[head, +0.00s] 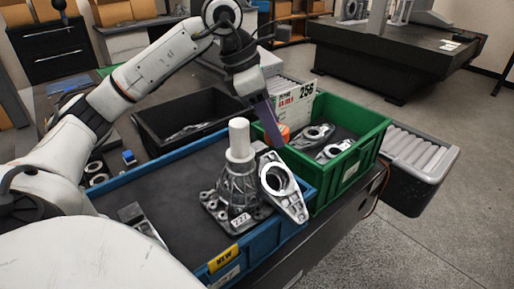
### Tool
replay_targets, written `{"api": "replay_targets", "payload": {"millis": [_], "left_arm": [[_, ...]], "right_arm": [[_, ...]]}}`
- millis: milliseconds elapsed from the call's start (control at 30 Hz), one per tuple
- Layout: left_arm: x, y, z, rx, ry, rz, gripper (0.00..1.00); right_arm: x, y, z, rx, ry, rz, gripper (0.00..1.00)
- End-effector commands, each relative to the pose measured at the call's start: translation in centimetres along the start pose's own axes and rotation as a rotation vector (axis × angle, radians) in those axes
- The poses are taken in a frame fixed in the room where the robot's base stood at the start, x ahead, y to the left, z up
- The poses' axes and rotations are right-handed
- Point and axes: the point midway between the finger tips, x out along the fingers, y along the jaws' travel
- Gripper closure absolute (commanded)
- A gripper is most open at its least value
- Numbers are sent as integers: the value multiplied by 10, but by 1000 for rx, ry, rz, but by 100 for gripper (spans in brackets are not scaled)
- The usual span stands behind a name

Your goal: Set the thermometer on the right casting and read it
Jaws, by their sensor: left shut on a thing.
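My left gripper (268,121) reaches in over the near left corner of the green crate. Its fingers point down and are shut on an orange thing (283,134), partly hidden, which may be the thermometer; no display on it can be read. My right gripper is not in view.
The green crate (345,177) holds several ringed castings (334,151) and a white card (293,104) reading 256. A black bin (150,123) stands behind the tray. A grey roller conveyor (418,153) is at right. The tray's middle is mostly clear.

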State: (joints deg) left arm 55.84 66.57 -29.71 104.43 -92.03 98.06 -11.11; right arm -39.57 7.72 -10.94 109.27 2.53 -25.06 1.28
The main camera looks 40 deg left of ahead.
Motion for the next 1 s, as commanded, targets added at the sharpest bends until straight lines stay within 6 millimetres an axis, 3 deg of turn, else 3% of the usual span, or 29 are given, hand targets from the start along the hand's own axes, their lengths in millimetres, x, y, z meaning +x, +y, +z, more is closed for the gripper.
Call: {"api": "replay_targets", "payload": {"millis": [200, 400, 1000], "left_arm": [[-34, 35, -9, -456, -3, 191, 86], [-51, 51, -16, -681, 1, 280, 86], [24, 52, -52, -716, 9, 293, 86]], "right_arm": [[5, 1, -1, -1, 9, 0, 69], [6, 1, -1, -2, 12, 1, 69], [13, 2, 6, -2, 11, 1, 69]]}}
